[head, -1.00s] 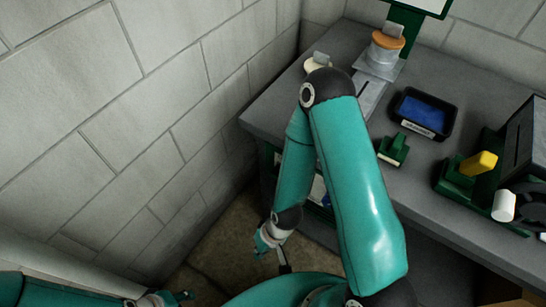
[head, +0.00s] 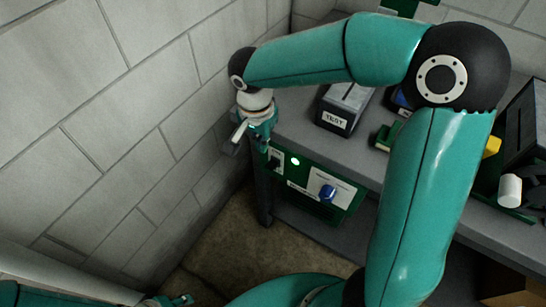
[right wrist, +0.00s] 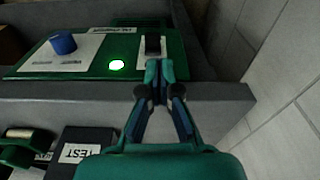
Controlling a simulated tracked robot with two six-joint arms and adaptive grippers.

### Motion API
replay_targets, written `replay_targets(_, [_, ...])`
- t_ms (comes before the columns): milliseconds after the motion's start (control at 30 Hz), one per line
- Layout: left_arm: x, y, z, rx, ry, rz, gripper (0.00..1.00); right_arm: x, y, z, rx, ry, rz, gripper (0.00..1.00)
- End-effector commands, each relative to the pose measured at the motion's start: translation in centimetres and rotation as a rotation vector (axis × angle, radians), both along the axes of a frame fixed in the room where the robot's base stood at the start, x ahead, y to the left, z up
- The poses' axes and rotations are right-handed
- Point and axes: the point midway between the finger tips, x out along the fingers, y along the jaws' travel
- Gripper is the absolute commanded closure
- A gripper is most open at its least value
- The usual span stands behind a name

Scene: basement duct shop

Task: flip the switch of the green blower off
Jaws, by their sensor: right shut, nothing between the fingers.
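A green panel (head: 345,207), the only green unit with a switch that I see, sits under the bench's front edge. It also shows in the right wrist view (right wrist: 190,62). It has a lit green lamp (right wrist: 117,66), a blue knob (right wrist: 63,43) and a dark rocker switch (right wrist: 153,45) on a white plate. The switch is small in the head view (head: 275,158). My right gripper (right wrist: 154,68) is shut and empty, its tips just in front of the switch; I cannot tell if they touch. It shows in the head view (head: 238,133). My left gripper (head: 180,299) is at the bottom left, its fingers unclear.
The grey bench top (head: 300,118) carries a box marked TEST (head: 340,108), a yellow-topped item (head: 491,146) and a white cylinder (head: 510,190). A block wall (head: 130,130) stands close on the left. The floor (head: 235,235) below is open.

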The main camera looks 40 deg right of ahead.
Motion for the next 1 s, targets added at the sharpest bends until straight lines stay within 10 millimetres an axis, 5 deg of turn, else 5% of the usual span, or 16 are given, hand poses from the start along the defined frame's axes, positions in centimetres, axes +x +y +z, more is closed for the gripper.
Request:
replay_targets(133, [0.0,0.0,-0.1,0.000,0.000,0.000,0.60,-0.2,-0.9,1.5,-0.030,-0.010,-0.066,1.00])
replay_targets(533, [0.0,0.0,-0.1,0.000,0.000,0.000,0.60,-0.2,-1.0,1.0,-0.031,-0.004,-0.066,1.00])
replay_targets(1000, [0.0,0.0,-0.2,0.000,0.000,0.000,0.60,0.1,-1.9,-6.1,-0.030,-0.001,-0.065,1.00])
